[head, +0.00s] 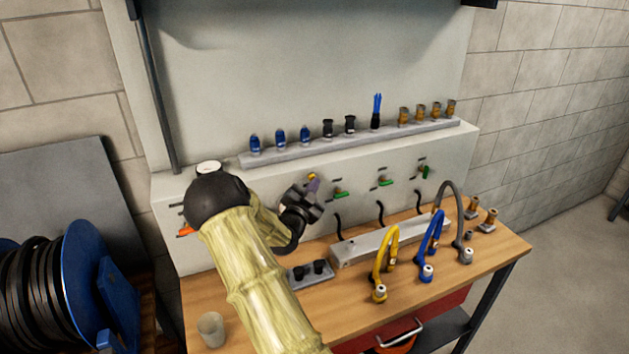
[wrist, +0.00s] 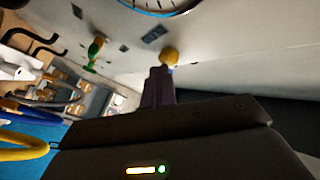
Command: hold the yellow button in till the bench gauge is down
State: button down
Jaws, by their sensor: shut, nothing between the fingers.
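The yellow button (head: 312,176) is on the pale upright panel behind the bench. It also shows in the wrist view (wrist: 170,55), right at the end of my fingers. My gripper (head: 314,185) is shut and empty, with its purple fingertips (wrist: 159,72) at the button. I cannot tell whether they touch it or press it in. A round white gauge face (head: 208,167) shows behind my arm in the head view. In the wrist view a gauge with a blue rim (wrist: 155,11) is cut off by the top edge. Its needle reading cannot be made out.
Green-handled valves (head: 341,194) and an orange one (head: 186,231) are along the panel. A ledge (head: 290,154) above holds several fittings and brushes. Yellow (head: 379,262), blue (head: 434,240) and grey hoses arch over the bench. A cup (head: 211,329) stands at the front left.

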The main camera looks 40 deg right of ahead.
jog(key=shift+s+a+b, duration=0.25)
jog(key=shift+s+b, duration=0.25)
jog(key=shift+s, duration=0.4)
jog(key=shift+s+a+b, duration=0.2)
jog(key=shift+s+b, duration=0.15)
jog(key=shift+s, duration=0.5)
jog(key=shift+s+a+b, duration=0.2)
jog(key=shift+s+b, duration=0.1)
jog(key=shift+s, duration=0.5)
jog(key=shift+s+a+b, duration=0.2)
jog(key=shift+s+b, duration=0.15)
jog(key=shift+s, duration=0.5)
jog(key=shift+w, duration=0.1)
